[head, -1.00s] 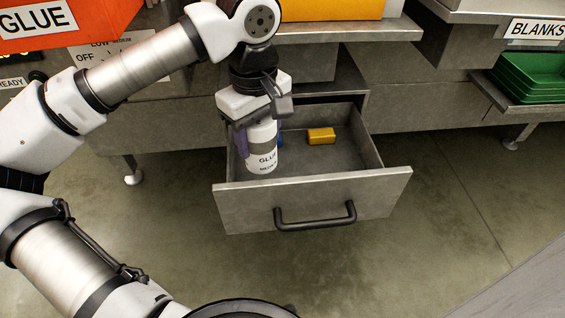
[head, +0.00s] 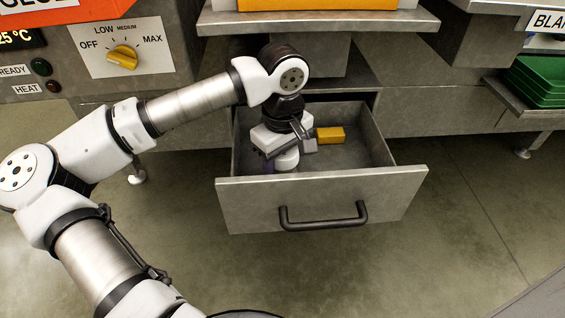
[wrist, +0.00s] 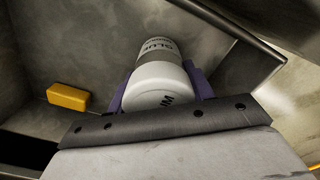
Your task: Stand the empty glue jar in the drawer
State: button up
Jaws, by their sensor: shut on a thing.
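The glue jar (head: 286,160) is white with a grey label band. Only a small part of it shows below my gripper in the head view. In the wrist view the jar (wrist: 160,72) lies between two purple fingers. My gripper (head: 278,166) is shut on the jar and is down inside the open drawer (head: 320,203), near its left front part. The drawer's front panel hides the jar's base, so I cannot tell whether it touches the drawer floor.
A yellow block (head: 330,135) lies in the drawer behind and right of my gripper; it also shows in the wrist view (wrist: 69,97). A worktop (head: 318,22) overhangs the drawer's back. A control panel with a yellow knob (head: 123,57) is at left, green trays (head: 540,80) at right.

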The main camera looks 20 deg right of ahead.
jog(key=shift+f, duration=0.2)
jog(key=o, duration=1)
jog(key=shift+c, duration=0.2)
jog(key=shift+r, duration=0.15)
notch_tip(320, 180, up, 8)
jog(key=shift+f+p, duration=0.15)
jog(key=shift+p, duration=0.95)
